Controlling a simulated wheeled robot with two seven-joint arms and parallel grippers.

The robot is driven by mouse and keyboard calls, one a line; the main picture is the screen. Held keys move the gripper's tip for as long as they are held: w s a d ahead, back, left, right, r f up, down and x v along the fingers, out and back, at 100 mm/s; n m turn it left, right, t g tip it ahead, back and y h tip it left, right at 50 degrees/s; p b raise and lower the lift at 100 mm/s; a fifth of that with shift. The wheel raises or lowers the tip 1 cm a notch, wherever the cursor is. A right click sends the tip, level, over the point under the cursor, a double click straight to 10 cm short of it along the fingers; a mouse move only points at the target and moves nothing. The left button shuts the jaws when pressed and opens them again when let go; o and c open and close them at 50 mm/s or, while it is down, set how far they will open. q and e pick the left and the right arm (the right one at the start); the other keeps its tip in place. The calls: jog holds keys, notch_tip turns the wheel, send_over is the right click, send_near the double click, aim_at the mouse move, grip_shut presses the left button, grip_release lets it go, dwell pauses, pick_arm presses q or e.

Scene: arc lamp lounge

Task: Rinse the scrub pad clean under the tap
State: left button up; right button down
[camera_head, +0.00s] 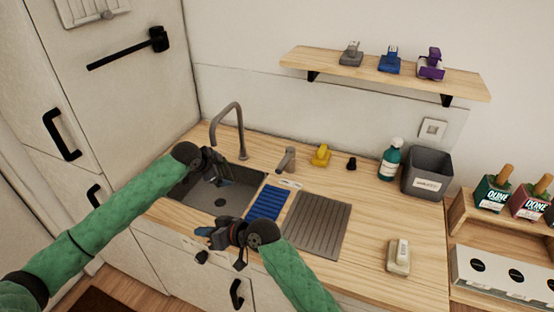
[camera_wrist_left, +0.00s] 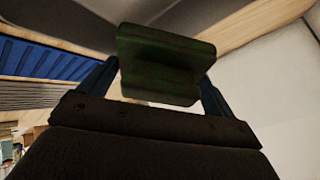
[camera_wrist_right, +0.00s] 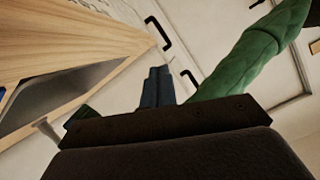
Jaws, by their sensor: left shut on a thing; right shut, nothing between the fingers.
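The grey gooseneck tap (camera_head: 240,130) rises behind the basin, and I see no water stream. A grey lever-like fitting (camera_head: 287,160) stands on the counter right of it. My right gripper (camera_head: 205,232) is shut and empty near the counter's front edge; its closed fingers (camera_wrist_right: 157,87) show in the right wrist view.
A blue ribbed mat (camera_head: 268,203) and a grey drainboard (camera_head: 318,225) lie right of the basin. A yellow object (camera_head: 321,155), a teal bottle (camera_head: 390,162) and a grey bin (camera_head: 427,172) stand at the back. A pale block (camera_head: 399,258) lies at front right.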

jog(key=w+d+h, duration=0.1)
jog(key=w, duration=0.2)
jog(key=w+d+n+h, duration=0.1)
jog(key=w, duration=0.2)
jog(key=w+d+n+g, duration=0.1)
jog(key=w, duration=0.3)
jog(key=shift+d+r+h, duration=0.1)
jog(key=shift+r+h, duration=0.05)
jog(key=shift+h, duration=0.25)
jog(key=w+d+r+n+h, duration=0.1)
jog(key=w+d+r+h, duration=0.15)
jog(key=w+d, duration=0.4)
notch_tip(320, 180, up, 10)
jog(key=f+n+g+h, duration=0.1)
jog(key=h, duration=0.3)
send_over(280, 164)
jog(key=w+a, duration=0.1)
jog(key=a, duration=0.1)
notch_tip(280, 164, down, 9)
jog(key=shift+d+f, duration=0.2)
jog(key=shift+d, duration=0.25)
jog(key=shift+s+d, duration=0.4)
jog(key=shift+d, duration=0.45)
